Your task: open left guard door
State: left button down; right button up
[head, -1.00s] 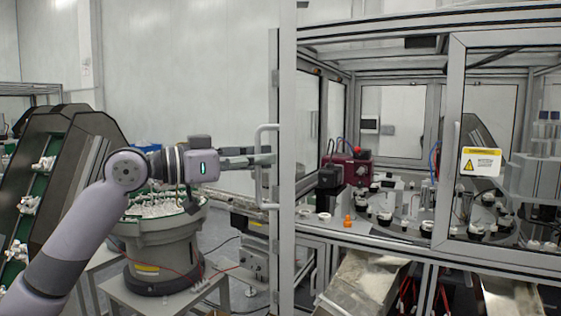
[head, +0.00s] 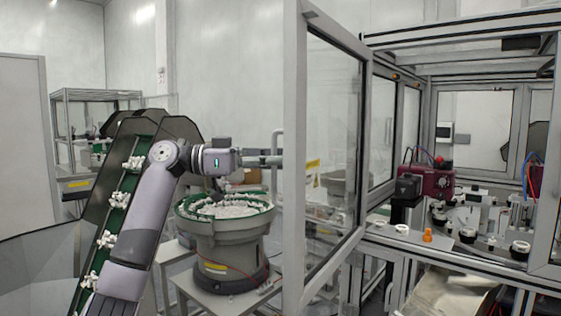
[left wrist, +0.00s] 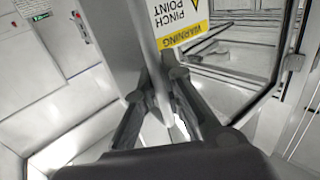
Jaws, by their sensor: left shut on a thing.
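The left guard door (head: 297,130) is a grey-framed clear panel standing swung out from the cell, with its glass face seen at an angle. Its bar handle (head: 276,140) shows at the outer edge, partly hidden by the door frame. My left gripper (head: 278,161) reaches in from the left and is shut on the door handle. In the left wrist view, the two fingers of my left gripper (left wrist: 164,88) close in beside the grey door frame, under an upside-down yellow and white warning label (left wrist: 181,24). My right gripper is in neither view.
A bowl feeder (head: 228,240) on a stand is behind my left arm. A green inclined conveyor (head: 108,235) with white parts is at left. The cell's deck (head: 400,236) holds an orange piece (head: 427,235), a red unit (head: 432,182) and several black-and-white parts.

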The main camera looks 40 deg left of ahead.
pick_arm(q)
jog(key=c, duration=1.7)
grip_release()
jog(key=shift+s, duration=0.1)
jog(key=v, duration=1.2)
